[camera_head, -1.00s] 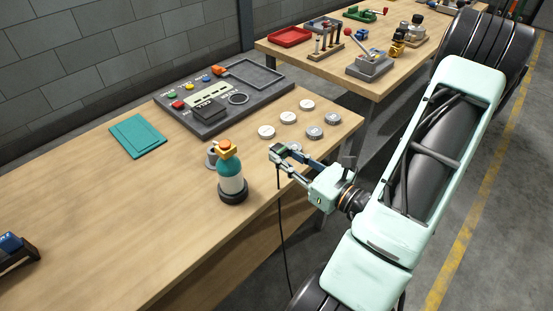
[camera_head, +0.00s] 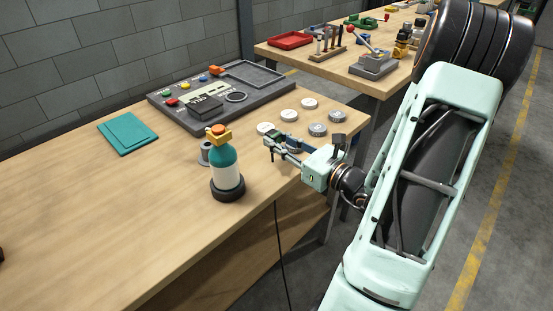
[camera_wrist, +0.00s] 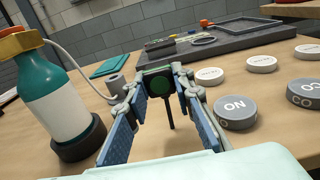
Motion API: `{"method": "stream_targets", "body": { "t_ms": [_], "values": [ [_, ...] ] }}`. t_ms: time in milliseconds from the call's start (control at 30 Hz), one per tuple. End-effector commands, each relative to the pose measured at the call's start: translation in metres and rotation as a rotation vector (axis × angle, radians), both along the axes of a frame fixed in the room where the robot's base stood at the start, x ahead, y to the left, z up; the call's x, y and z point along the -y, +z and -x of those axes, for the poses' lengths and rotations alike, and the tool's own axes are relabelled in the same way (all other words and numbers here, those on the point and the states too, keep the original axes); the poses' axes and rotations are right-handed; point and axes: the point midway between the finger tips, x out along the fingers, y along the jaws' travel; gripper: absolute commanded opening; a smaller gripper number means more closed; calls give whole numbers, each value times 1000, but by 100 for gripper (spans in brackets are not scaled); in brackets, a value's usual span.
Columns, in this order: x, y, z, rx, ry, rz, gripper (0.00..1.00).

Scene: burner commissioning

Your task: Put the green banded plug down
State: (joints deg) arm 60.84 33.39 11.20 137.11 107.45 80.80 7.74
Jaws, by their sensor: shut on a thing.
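The plug is small and mostly hidden by the fingers there. I cannot tell whether the stem touches the bench.
A teal bottle (camera_head: 226,172) with an orange top stands close left of my gripper, a grey spool (camera_head: 206,152) behind it. Several labelled discs (camera_wrist: 236,112) lie close right. A control panel (camera_head: 222,98) lies behind; a teal mat (camera_head: 127,132) is left.

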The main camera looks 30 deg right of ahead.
Motion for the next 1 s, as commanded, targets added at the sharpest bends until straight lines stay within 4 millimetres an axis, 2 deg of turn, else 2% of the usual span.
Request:
{"method": "stream_targets", "body": {
  "t_ms": [33, 100, 400, 600, 967, 1000],
  "values": [
    [1, -11, -6, 0, 2, -2, 0],
    [3, -17, -12, 2, 2, -1, 0],
    [8, -35, -27, 1, 1, 1, 0],
    [8, -63, -27, 1, 0, -1, 0],
    [8, -67, -26, 2, 1, 2, 0],
    [8, -66, -26, 2, 1, 2, 24]
  ]
}}
